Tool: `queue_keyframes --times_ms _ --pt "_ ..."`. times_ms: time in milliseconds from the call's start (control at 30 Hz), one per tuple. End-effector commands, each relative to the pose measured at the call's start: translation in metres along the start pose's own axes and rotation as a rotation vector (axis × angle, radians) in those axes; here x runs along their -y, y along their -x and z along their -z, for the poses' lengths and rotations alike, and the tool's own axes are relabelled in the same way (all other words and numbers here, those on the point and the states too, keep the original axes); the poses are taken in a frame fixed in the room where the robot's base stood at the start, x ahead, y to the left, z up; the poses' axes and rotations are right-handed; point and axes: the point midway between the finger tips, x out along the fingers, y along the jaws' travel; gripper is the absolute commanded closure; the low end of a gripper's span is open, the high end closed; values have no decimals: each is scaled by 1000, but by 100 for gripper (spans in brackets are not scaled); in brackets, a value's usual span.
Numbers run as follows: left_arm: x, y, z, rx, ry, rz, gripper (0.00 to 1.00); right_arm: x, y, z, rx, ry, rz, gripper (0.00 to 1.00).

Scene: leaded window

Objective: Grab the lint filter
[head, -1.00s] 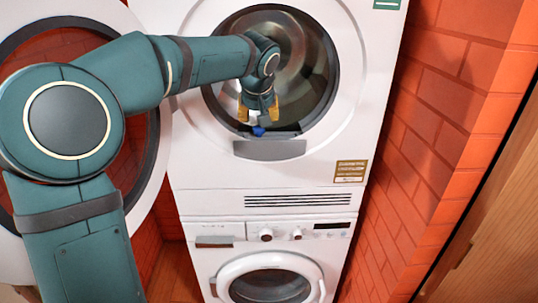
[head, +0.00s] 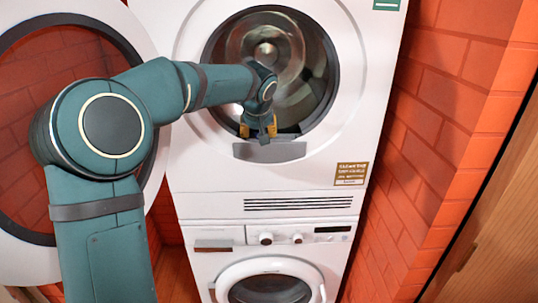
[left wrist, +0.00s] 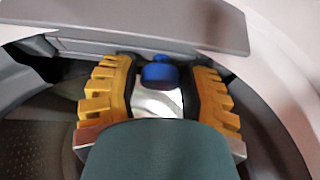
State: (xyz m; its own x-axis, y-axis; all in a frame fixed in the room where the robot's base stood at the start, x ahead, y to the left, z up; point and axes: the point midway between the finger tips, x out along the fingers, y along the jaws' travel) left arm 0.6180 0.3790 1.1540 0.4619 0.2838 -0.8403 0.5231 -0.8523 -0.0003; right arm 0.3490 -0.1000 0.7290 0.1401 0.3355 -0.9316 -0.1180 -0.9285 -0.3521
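My left gripper (head: 259,132) is at the lower rim of the upper machine's round opening, fingers pointing down. In the left wrist view its two yellow fingers (left wrist: 163,75) stand apart. Between them is a small blue knob (left wrist: 160,72), apparently the handle of the lint filter, with a narrow gap on each side. A pale shiny surface shows beside the knob. The rest of the filter is hidden, and the gripper covers the knob in the head view. My right gripper is not in view.
The upper machine's round door (head: 150,170) stands open at the left, behind my left arm. A grey plate (head: 270,151) lies just below the opening. The drum (head: 290,75) looks empty. A second washer (head: 270,275) is below; a brick wall (head: 430,130) is close on the right.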

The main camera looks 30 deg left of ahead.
Motion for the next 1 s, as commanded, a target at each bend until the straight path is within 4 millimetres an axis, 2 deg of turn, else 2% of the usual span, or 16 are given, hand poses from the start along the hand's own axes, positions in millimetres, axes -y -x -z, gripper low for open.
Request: queue_keyframes --times_ms 33,100,467,633,767,1000 --pt "0 -1 -1 3 0 0 79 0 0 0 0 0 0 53" --pt "0 -2 -1 4 0 0 100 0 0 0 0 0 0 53" --pt "-1 -1 -1 4 0 0 100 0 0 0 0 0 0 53" --pt "-1 4 3 2 -1 -1 100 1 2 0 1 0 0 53" --pt "-1 17 11 0 1 -1 100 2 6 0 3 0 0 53" --pt "-1 51 33 -2 1 -2 100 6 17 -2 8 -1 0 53"
